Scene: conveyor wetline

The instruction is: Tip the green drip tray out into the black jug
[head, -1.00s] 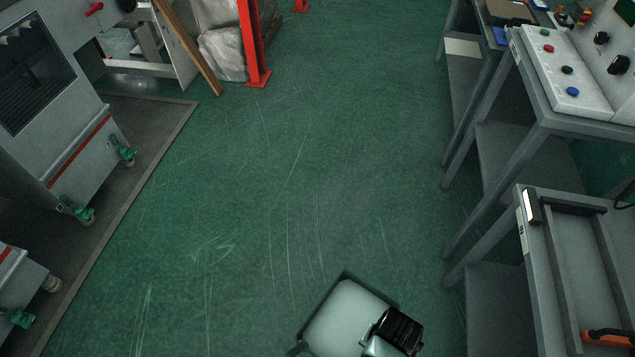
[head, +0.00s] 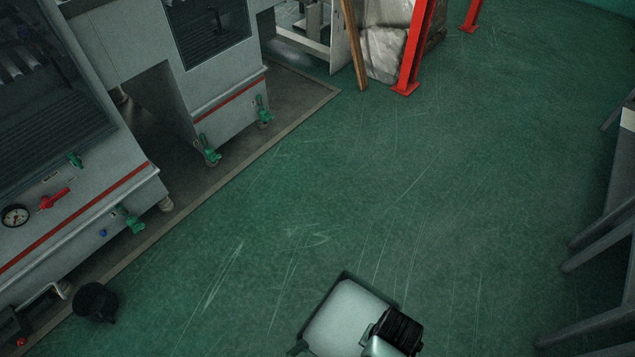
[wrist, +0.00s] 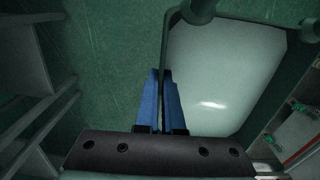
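A black round container (head: 95,301), which looks like the black jug, stands on the floor at the lower left of the head view, by the foot of the grey machine. Its opening is too dark to see into. I cannot make out the green drip tray in either view. My gripper (wrist: 161,73) shows in the wrist view with its two blue fingers together and nothing seen between them. It is over my own pale base top, away from the jug. My gripper's fingers do not show in the head view.
Grey machines (head: 215,85) with green valves (head: 131,220) and a red-handled valve (head: 52,198) line the left. A red post (head: 414,50) and a leaning wooden plank (head: 354,45) stand at the back. Grey table legs (head: 600,235) edge the right. The green floor (head: 330,190) between is clear.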

